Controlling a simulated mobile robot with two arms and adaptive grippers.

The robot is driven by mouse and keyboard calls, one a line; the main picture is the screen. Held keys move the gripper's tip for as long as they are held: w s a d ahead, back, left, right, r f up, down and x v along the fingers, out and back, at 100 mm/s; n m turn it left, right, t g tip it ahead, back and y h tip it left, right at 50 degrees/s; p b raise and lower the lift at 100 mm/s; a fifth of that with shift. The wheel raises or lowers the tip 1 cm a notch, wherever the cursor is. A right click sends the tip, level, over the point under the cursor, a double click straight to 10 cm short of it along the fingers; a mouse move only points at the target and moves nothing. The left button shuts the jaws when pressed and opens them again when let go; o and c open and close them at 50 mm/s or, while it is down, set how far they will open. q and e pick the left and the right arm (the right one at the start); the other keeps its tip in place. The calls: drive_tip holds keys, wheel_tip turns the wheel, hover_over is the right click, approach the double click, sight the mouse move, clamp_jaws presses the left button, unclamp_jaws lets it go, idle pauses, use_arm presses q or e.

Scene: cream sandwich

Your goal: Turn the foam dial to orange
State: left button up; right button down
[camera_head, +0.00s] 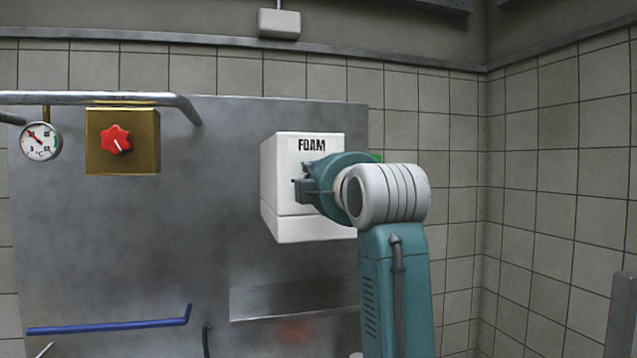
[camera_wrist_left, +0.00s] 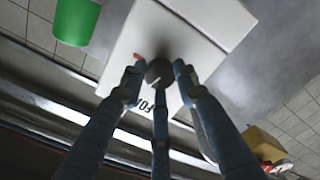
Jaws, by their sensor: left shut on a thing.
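The white foam box (camera_head: 288,229) with its FOAM label (camera_head: 312,144) is on the metal wall panel. My left gripper (camera_head: 308,188) is at its front face and hides the dial in the head view. In the left wrist view the dark round dial (camera_wrist_left: 159,71) shows with a pale pointer line towards the label side. The fingers of my left gripper (camera_wrist_left: 160,78) are closed around the dial. A small red mark (camera_wrist_left: 137,57) shows beside one fingertip. No orange mark can be made out. My right gripper is in neither view.
A brass box (camera_head: 148,163) with a red star knob (camera_head: 116,140) and a round gauge (camera_head: 41,141) are to the left. A pipe (camera_head: 90,97) runs above them. A blue bar (camera_head: 110,326) is low left. A green object (camera_wrist_left: 75,20) is beside the foam box.

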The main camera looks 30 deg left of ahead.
use_arm(q)
drive_tip(key=shift+f+m, duration=0.1)
drive_tip(key=shift+m, duration=1.2)
drive_tip(key=o, duration=1.2)
drive_tip(key=shift+a, duration=0.1)
drive_tip(key=shift+c, duration=0.2)
wheel_tip(320, 180, up, 10)
